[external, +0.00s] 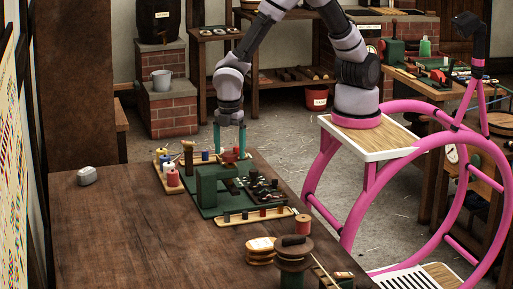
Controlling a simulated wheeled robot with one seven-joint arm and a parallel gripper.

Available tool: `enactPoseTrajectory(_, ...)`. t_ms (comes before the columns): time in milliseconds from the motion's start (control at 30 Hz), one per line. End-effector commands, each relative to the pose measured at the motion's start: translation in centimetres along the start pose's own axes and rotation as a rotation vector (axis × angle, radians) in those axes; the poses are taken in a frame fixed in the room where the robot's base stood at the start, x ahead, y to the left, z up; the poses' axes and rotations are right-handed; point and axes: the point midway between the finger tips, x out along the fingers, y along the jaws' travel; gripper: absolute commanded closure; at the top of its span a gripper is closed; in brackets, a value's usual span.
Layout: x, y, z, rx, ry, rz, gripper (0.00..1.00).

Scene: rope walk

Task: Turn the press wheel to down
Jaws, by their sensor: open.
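My gripper (230,148) points straight down over the far end of the brown table (110,225). Its two teal fingers are apart, with nothing visible held between them. A small red round part (231,157) shows just below the fingertips, at the far end of a green bench fixture (212,187). It looks like the press wheel, but it is too small to be sure. I cannot tell whether the fingers touch it or which way it is turned. Small dark parts lie on the fixture's right side.
Spools (173,177) stand on a tray left of the fixture. A strip of small spools (254,216) lies in front. A brown lidded item (295,252) stands at the near right edge. A grey block (87,176) sits far left. The table's left half is mostly clear.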

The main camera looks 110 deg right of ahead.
Motion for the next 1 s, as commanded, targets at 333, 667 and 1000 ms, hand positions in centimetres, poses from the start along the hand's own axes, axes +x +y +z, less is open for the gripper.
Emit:
enactPoseTrajectory(333,1.05,-0.01,0.0,0.001,0.001,0.0,0.09)
enactPoseTrajectory(667,1.02,-0.01,0.0,0.0,0.001,0.0,0.94)
enactPoseTrajectory(1000,0.98,0.01,-0.02,0.058,0.001,0.0,0.94)
